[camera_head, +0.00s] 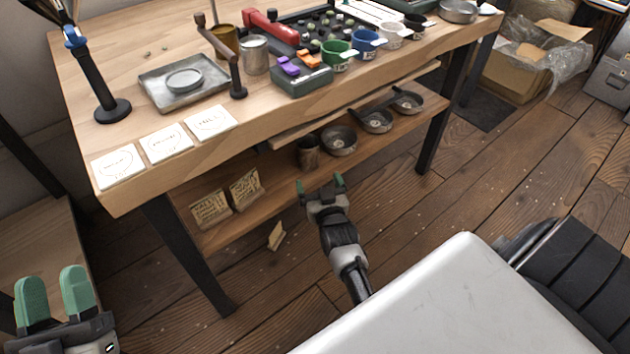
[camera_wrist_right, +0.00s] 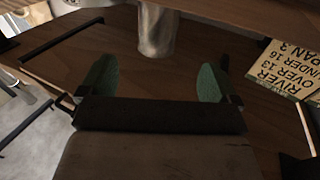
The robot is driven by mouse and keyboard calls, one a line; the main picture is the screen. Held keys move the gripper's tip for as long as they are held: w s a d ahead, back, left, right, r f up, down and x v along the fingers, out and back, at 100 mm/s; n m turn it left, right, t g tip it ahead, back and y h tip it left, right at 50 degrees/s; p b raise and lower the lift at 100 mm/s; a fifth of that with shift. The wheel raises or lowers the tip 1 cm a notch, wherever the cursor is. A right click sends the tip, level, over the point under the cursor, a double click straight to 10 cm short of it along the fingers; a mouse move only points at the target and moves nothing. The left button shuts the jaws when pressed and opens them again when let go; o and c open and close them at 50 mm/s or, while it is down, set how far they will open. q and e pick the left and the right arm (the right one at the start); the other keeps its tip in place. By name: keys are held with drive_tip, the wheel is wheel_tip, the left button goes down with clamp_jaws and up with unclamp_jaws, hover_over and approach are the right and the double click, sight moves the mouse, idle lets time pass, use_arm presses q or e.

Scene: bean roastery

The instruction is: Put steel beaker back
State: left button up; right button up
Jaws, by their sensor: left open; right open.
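A steel beaker (camera_head: 308,152) stands upright on the lower shelf of the bench, beside the shallow pans. In the right wrist view, a metal beaker (camera_wrist_right: 157,30) lies ahead, between the lines of the two fingers and apart from them. My right gripper (camera_head: 321,184) is open and empty just in front of the shelf; its green fingertips show in the wrist view (camera_wrist_right: 156,78). A second metal cylinder, a grey can (camera_head: 255,55), stands on the benchtop. My left gripper (camera_head: 56,294) is open and empty at the lower left, away from the bench.
Shallow pans (camera_head: 339,141) stand right of the beaker on the lower shelf (camera_head: 262,208). Labelled paper bags (camera_head: 210,209) stand to its left. The benchtop (camera_head: 130,75) edge overhangs the shelf. The benchtop holds a metal tray (camera_head: 160,97), cards, cups and a scale.

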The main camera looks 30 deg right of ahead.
drive_tip(key=s+a+r+n+t+y, duration=0.2)
drive_tip(key=s+a+r+y, duration=0.2)
drive_tip(key=r, duration=0.5)
drive_tip(key=s+a+r+n+t+y, duration=0.2)
drive_tip(key=s+a+r+y, duration=0.2)
drive_tip(key=s+a+r, duration=0.2)
drive_tip(key=s+a+r+n+t+y, duration=0.2)
drive_tip(key=s+a+r+y, duration=0.2)
drive_tip(key=a+r, duration=0.4)
wheel_tip(320, 180, up, 5)
drive_tip(key=shift+s+n, duration=0.3)
drive_tip(key=shift+s, duration=0.55)
